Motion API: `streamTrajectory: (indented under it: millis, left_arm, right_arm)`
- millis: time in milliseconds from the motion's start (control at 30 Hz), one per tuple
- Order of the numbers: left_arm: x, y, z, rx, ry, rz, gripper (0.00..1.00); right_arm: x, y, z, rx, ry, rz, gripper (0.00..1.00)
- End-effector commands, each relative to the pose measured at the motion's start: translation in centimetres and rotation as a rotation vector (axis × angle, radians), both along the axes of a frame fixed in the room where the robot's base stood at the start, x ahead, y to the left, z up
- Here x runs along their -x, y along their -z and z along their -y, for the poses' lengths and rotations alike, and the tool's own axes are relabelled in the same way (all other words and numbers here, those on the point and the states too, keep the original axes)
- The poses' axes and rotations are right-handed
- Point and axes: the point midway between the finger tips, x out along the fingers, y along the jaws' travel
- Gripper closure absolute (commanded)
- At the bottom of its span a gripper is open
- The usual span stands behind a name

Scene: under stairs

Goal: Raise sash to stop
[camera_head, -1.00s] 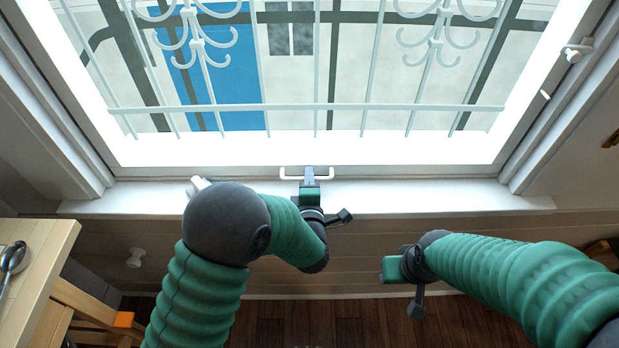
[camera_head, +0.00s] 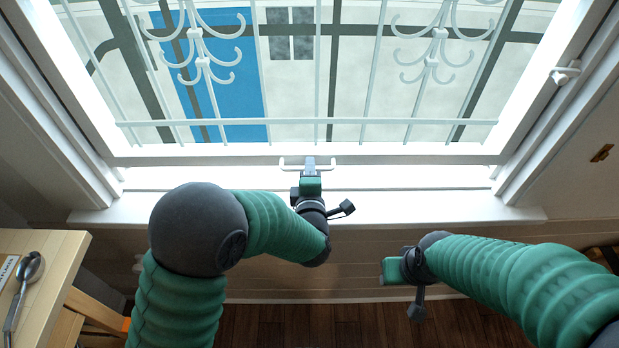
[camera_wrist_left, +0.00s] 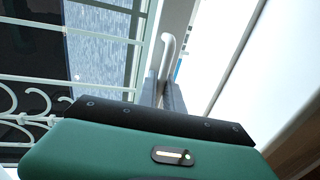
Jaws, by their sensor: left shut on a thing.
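The window sash (camera_head: 400,155) has a pale bottom rail across the picture, with a bright gap between it and the sill (camera_head: 420,206). A white bar handle (camera_head: 345,161) is fixed on the rail's middle. My left gripper (camera_head: 310,165) is shut on the handle, coming from below. In the left wrist view the handle (camera_wrist_left: 167,52) shows as a white bent bar at the dark fingers (camera_wrist_left: 165,92); the grip itself is partly hidden by the green gripper body. My right gripper (camera_head: 388,270) hangs clear below the sill, right of the middle, and its fingers are not distinct.
White scrolled bars (camera_head: 435,45) stand outside the glass. A white catch (camera_head: 565,74) sits on the right frame. Floor shows between my arms.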

Motion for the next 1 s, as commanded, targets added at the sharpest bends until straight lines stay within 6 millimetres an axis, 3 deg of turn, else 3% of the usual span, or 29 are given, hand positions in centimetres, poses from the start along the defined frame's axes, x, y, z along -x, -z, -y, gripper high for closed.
streamTrajectory:
  millis: [67,400,433,600,1000]
  left_arm:
    - [0.07,-1.23,0.26,0.002,0.005,-0.001,1.00]
    - [0.01,-1.14,0.21,0.002,0.004,-0.005,1.00]
    - [0.01,-1.12,0.21,0.002,0.004,-0.005,0.87]
    - [-0.02,-1.03,0.11,0.001,0.002,-0.006,0.68]
    - [-0.38,-1.18,0.01,0.001,0.000,-0.007,0.68]
  right_arm:
    - [0.01,-0.78,0.00,0.000,0.000,0.000,0.59]
    - [0.02,-0.63,0.00,0.000,0.000,-0.001,0.59]
    - [0.02,-0.63,0.00,0.000,0.000,-0.001,0.59]
    - [0.02,-0.62,0.00,0.000,0.000,-0.001,0.59]
    - [0.01,-0.60,0.00,0.000,0.000,-0.001,0.59]
